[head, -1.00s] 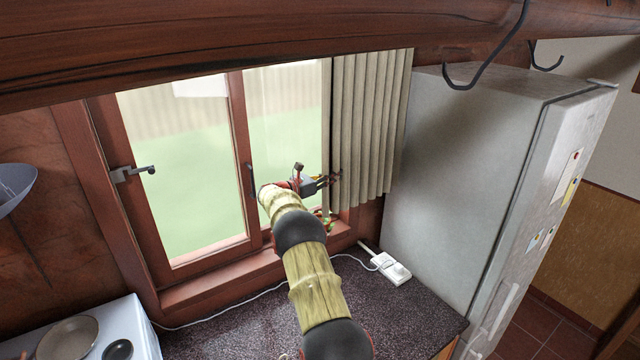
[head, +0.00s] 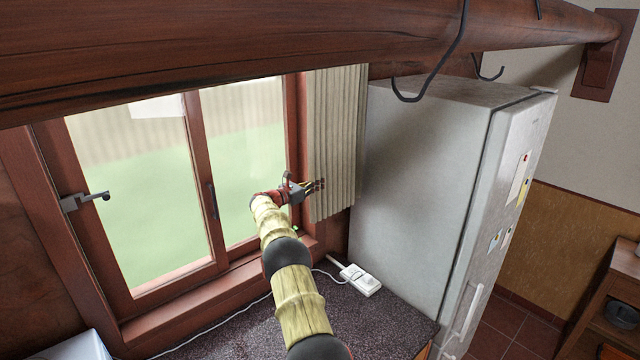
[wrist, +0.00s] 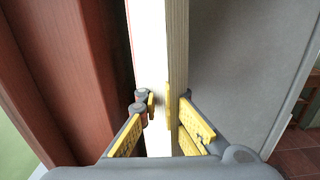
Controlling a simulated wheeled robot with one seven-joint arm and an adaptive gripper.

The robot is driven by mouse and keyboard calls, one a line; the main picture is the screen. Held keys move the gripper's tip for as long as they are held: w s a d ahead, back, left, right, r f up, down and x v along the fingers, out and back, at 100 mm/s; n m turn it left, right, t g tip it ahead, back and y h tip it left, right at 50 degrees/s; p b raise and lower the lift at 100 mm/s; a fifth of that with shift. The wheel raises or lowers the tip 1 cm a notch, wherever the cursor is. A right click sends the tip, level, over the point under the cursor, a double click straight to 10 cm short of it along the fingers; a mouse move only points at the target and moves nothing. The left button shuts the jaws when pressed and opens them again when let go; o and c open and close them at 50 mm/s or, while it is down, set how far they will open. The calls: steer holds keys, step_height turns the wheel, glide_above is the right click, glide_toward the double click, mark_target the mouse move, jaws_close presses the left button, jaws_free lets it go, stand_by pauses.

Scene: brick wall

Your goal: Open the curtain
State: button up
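The pleated beige curtain (head: 336,120) hangs at the right side of the window (head: 150,180). Its left edge is beside the window's right frame, and both glass panes show uncovered in the head view. My gripper (head: 316,186) is at the lower left part of the curtain. In the wrist view, the curtain's pale edge (wrist: 152,50) runs down between the two fingers of my gripper (wrist: 166,108). The fingertips lean in close on either side of it, and the gripper appears shut on the curtain. The curtain's far folds are hidden in the wrist view.
A grey fridge (head: 420,170) stands just right of the curtain. A dark beam (head: 250,50) with hooks (head: 430,80) crosses above. The speckled counter (head: 390,325) below holds a white power strip (head: 361,281) and cable.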

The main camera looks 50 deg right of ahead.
steer(key=shift+o, duration=1.1)
steer(key=shift+w+r, duration=0.1)
steer(key=o, duration=0.3)
steer(key=v, duration=1.2)
